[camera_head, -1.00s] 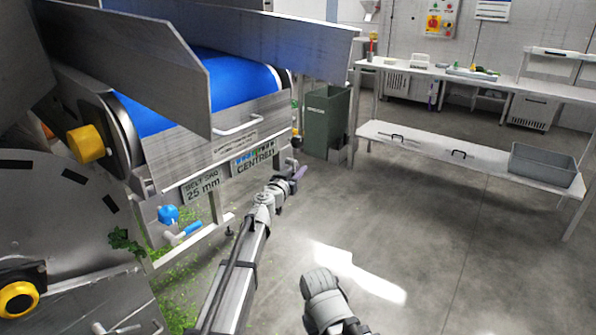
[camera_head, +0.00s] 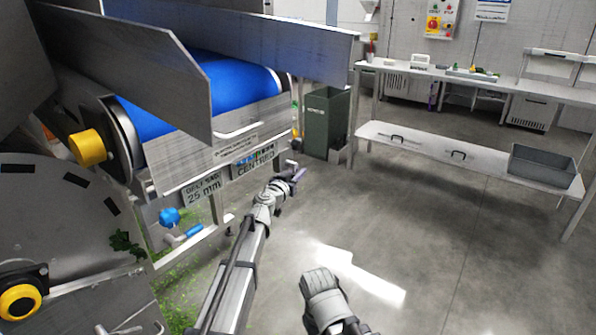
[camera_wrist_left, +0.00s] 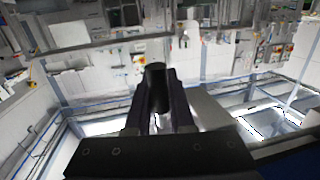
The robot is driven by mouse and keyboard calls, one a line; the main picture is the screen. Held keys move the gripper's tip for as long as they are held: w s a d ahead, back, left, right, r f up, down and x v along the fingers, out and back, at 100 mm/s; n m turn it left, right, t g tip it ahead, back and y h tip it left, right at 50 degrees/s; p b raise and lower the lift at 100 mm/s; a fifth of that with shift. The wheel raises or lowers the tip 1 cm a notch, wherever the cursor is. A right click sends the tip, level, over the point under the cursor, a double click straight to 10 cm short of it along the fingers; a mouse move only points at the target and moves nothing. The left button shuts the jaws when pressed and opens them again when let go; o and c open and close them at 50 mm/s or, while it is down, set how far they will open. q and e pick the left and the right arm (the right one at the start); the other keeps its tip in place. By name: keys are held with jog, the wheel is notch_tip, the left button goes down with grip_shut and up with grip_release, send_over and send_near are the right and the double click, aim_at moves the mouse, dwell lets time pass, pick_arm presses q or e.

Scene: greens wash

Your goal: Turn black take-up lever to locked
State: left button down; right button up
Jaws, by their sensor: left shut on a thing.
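My left arm reaches up from the bottom of the head view, and its gripper (camera_head: 298,176) is beside the near right end of the conveyor frame. In the left wrist view the fingers (camera_wrist_left: 158,112) are closed around a dark, rounded bar, which looks like the black take-up lever (camera_wrist_left: 155,74). The lever cannot be made out in the head view, where the gripper and wrist cover that spot, so its angle is unclear. Signs on the conveyor side read "25 mm" (camera_head: 203,190) and "CENTRED" (camera_head: 254,163).
The conveyor's blue belt (camera_head: 215,90) runs between steel guards. A green bin (camera_head: 326,122) stands just beyond its end. A steel bench (camera_head: 470,160) with a grey tub (camera_head: 542,165) is at the right. The floor (camera_head: 440,240) between is clear. A blue valve knob (camera_head: 169,216) sits low left.

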pick_arm(q)
jog(key=shift+s+a+f+m+g+y+p, duration=0.15)
jog(key=shift+s+a+g+y+p, duration=0.35)
jog(key=shift+p, duration=0.8)
jog(key=shift+d+r+m+g+y+p, duration=0.15)
jog(key=shift+g+y+p, duration=0.15)
jog(key=shift+g+p, duration=0.75)
jog(key=shift+s+a+f+m+g+y+p, duration=0.1)
jog(key=shift+s+a+g+y+p, duration=0.25)
jog(key=shift+p, duration=1.15)
jog(key=shift+s+f+g+y+p, duration=0.25)
jog(key=shift+g+y+p, duration=0.2)
jog(key=shift+g+p, duration=0.55)
jog(key=shift+f, duration=0.1)
jog(key=c, duration=0.8)
grip_release()
jog(key=shift+a, duration=0.1)
jog(key=shift+w, duration=0.1)
